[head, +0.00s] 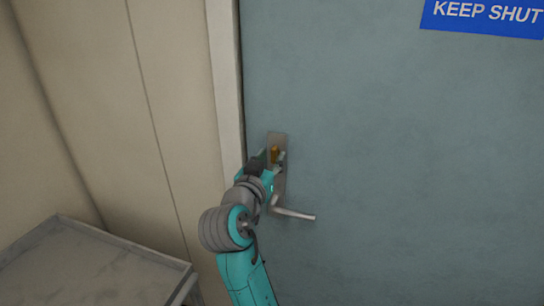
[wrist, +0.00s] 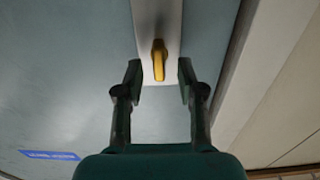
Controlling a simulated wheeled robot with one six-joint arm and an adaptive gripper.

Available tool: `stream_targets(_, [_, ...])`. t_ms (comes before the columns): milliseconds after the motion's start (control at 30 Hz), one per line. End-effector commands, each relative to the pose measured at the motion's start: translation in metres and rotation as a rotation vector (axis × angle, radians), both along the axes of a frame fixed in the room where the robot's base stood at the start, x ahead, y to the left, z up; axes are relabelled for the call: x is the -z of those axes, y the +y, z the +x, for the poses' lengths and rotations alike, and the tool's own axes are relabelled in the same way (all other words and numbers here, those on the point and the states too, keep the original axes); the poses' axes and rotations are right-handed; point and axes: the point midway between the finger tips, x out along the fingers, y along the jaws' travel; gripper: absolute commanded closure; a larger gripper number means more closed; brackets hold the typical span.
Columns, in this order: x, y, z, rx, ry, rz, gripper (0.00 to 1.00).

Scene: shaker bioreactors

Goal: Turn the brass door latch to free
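The brass latch (wrist: 159,60) is a small yellow thumb-turn on a pale metal plate (wrist: 172,18). In the wrist view it stands upright in the picture, between and just beyond my fingertips. My gripper (wrist: 160,80) is open, one finger on each side of the latch, with no contact visible. In the head view the brass latch (head: 275,154) shows above my gripper (head: 277,163), partly hidden by it. The plate is on the left edge of a grey-blue door (head: 400,150).
A silver lever handle (head: 295,213) sticks out to the right below the latch. A pale door frame (head: 225,80) runs close on the left. A grey table or cart top (head: 80,270) stands at lower left. A blue KEEP SHUT sign (head: 485,14) is on the door.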

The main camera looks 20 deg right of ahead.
Motion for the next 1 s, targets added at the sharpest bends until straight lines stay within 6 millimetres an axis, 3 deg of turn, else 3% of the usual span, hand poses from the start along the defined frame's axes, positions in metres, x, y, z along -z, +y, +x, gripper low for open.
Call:
stream_targets(200, [0.0004,-0.0094,0.0128,0.0,0.001,0.0,0.61])
stream_targets(500, [0.0004,-0.0103,0.014,0.0,0.001,0.001,0.61])
stream_targets(667, [0.0004,-0.0102,0.0139,0.0,0.001,0.001,1.0])
stream_targets(1000, [0.0004,-0.0102,0.0139,0.0,0.01,-0.012,1.0])
